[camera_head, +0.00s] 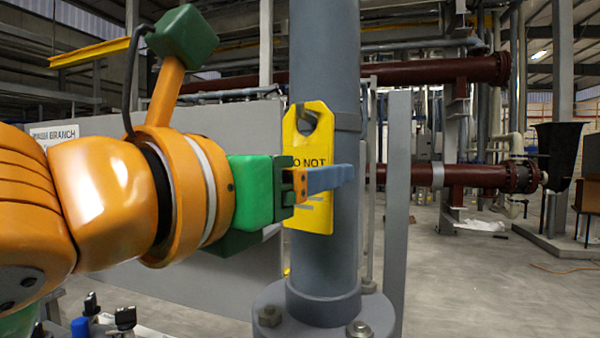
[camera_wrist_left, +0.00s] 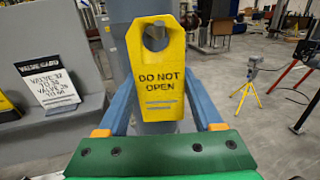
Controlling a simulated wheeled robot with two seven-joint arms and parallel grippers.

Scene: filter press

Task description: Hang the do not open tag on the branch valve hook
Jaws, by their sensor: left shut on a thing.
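The yellow tag (camera_head: 318,215), lettered "DO NOT OPEN", stands upright in front of a thick grey vertical pipe (camera_head: 325,55). In the left wrist view the tag (camera_wrist_left: 158,95) is seen face on, with its hole at the top. My left gripper (camera_wrist_left: 160,75) is shut on the tag, with one blue finger along each side edge. In the head view one blue finger (camera_head: 325,178) crosses the tag's lower half. Something dark grey shows in the tag's hole; I cannot tell whether it is the hook or whether it passes through. My right gripper is out of view.
A grey panel (camera_head: 245,285) with a partly hidden "BRANCH" label (camera_head: 58,133) stands behind my left arm. A bolted flange (camera_head: 325,310) lies below the pipe, and a grey post (camera_head: 397,200) stands to its right. Open floor lies further right.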

